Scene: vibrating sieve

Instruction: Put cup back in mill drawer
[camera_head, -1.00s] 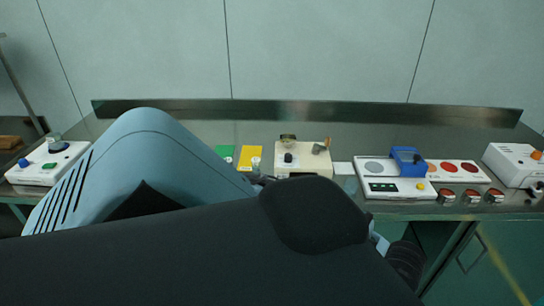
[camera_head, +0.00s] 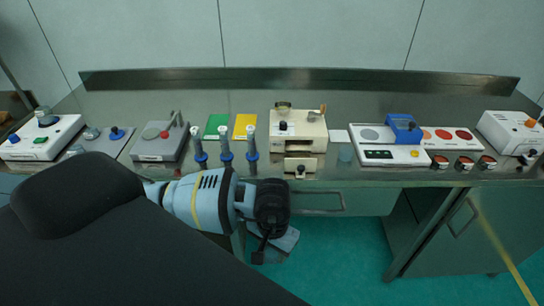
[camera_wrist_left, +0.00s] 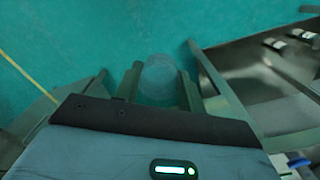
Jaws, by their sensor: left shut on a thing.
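The mill (camera_head: 298,130) is a beige box with a black knob, standing on the steel bench in the middle of the head view. Its drawer (camera_head: 300,168) sticks out at the front, low, with a dark knob. My left gripper (camera_head: 272,245) hangs in front of the bench edge, below and left of the drawer. In the left wrist view its two fingers are shut on a clear round cup (camera_wrist_left: 159,80), seen against the green floor. In the head view the held cup cannot be made out. My right gripper is not in view.
Several blue-based upright tools (camera_head: 226,146) stand left of the mill. A small clear vessel (camera_head: 345,153) stands to its right, near the white panel with a blue block (camera_head: 404,128). A bench drawer (camera_head: 318,202) lies below, right of my gripper.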

